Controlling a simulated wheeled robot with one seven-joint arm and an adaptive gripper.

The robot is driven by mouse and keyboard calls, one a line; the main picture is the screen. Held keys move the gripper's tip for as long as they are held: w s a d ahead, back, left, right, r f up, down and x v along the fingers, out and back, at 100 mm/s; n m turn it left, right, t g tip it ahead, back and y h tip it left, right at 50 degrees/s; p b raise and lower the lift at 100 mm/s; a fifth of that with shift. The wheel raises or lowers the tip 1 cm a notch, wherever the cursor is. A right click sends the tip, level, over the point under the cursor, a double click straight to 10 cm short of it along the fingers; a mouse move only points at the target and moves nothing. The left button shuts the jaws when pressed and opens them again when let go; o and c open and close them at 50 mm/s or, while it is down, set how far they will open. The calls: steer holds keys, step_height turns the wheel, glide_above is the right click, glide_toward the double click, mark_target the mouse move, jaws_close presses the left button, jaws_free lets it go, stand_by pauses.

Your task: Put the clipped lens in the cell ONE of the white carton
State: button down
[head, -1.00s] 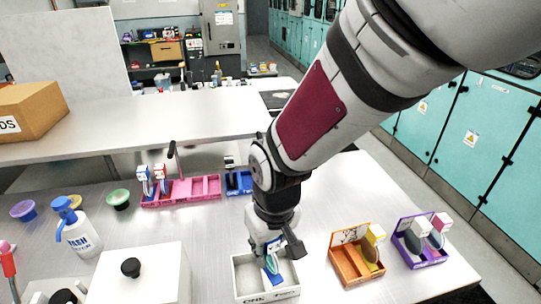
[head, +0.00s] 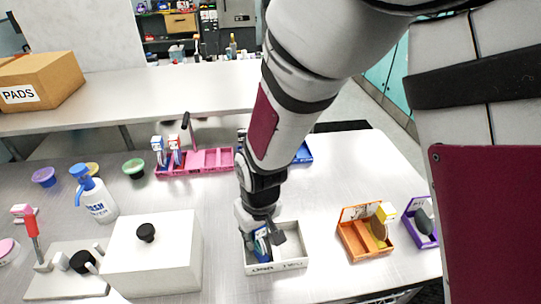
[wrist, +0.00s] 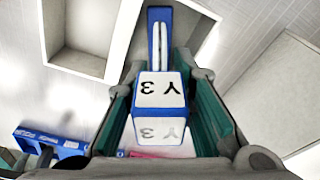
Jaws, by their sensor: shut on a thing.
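My gripper (head: 262,217) points down over the left part of the white carton (head: 291,265). It is shut on the clipped lens (head: 262,244), a blue and white piece. In the wrist view the lens (wrist: 160,92) sits between both fingers, with an upside-down mark on its white block. The carton has a left and a right cell; small dark lettering is on its front wall. The lens's low end is at the left cell, but I cannot tell how deep it is or whether it touches a wall. My gripper hides part of that cell. The right cell looks empty.
A white lidded box (head: 152,262) stands close on the left. An orange carton (head: 353,240) and a purple carton (head: 418,236) are to the right. A pink carton (head: 205,162) and a blue one (head: 302,154) are behind. Bare table lies between the white and orange cartons.

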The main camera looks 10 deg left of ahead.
steer(key=shift+f, duration=0.3)
steer(key=c, duration=1.6)
jaws_free()
steer(key=shift+c, duration=0.2)
steer(key=r, duration=0.4)
steer(key=s+r, duration=0.1)
steer(key=r, duration=0.3)
steer(key=d+r, duration=0.1)
steer(key=r, duration=0.3)
steer(key=shift+s, duration=0.2)
steer(key=d+r+m+t, duration=0.1)
steer(key=d+r+m, duration=0.1)
steer(key=d+r, duration=0.6)
steer(key=s+d+r+m+t, duration=0.1)
steer(key=s+d+r, duration=0.1)
steer(key=d, duration=0.3)
steer(key=s+d+r+m+t, duration=0.1)
steer(key=s+d+r+m, duration=0.1)
steer(key=d, duration=0.4)
steer(key=s+d+r+m+t+h, duration=0.1)
steer(key=s+d+r+m, duration=0.1)
steer(key=s+d+r, duration=0.2)
steer(key=shift+s+d, duration=0.8)
steer(key=shift+d, duration=0.45)
